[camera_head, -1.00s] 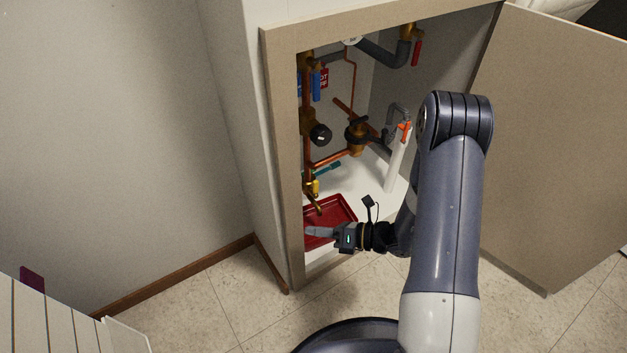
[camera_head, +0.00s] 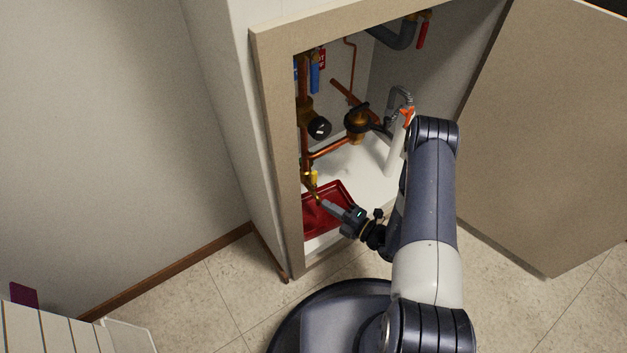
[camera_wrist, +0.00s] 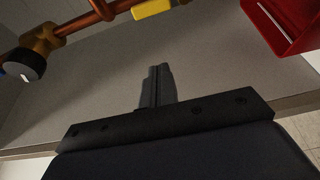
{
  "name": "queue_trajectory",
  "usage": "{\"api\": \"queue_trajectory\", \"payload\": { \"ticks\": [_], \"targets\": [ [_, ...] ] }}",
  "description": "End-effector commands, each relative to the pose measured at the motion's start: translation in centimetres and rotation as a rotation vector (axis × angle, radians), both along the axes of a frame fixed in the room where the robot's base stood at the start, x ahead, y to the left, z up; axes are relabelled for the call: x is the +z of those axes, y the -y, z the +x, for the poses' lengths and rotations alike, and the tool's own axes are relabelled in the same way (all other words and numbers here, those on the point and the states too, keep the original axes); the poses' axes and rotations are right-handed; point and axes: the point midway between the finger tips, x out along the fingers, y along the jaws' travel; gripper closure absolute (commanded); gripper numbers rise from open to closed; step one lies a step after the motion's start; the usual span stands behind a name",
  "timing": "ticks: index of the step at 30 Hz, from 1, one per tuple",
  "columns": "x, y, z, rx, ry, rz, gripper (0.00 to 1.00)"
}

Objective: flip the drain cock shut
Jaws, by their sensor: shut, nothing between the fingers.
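The drain cock shows as a small yellow lever (camera_head: 313,179) on brass fittings low on the copper pipe, just inside the cabinet opening on the left. In the wrist view the yellow lever (camera_wrist: 153,9) lies along the pipe at the top edge, partly cut off. My gripper (camera_head: 325,204) is shut and empty, above the red tray and just below and right of the lever. The lever's exact setting is hard to tell.
A red tray (camera_head: 307,235) lies on the white cabinet floor under the cock. A black round knob (camera_head: 320,128), copper pipes and a white tube (camera_head: 395,150) stand behind. The cabinet's left frame (camera_head: 283,160) is close to my gripper; the open door (camera_head: 550,150) is right.

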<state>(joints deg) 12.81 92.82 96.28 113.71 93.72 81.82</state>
Motion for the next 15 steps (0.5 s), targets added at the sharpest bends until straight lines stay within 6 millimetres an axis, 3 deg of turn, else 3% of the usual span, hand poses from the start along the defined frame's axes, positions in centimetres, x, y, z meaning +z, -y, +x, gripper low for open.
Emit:
{"api": "queue_trajectory", "payload": {
  "ticks": [8, 15],
  "targets": [
    [0.0, -0.3, 0.1, 0.003, 0.002, -0.003, 1.0],
    [-0.1, -2.5, 1.7, 0.008, 0.004, -0.003, 1.0]
  ]
}}
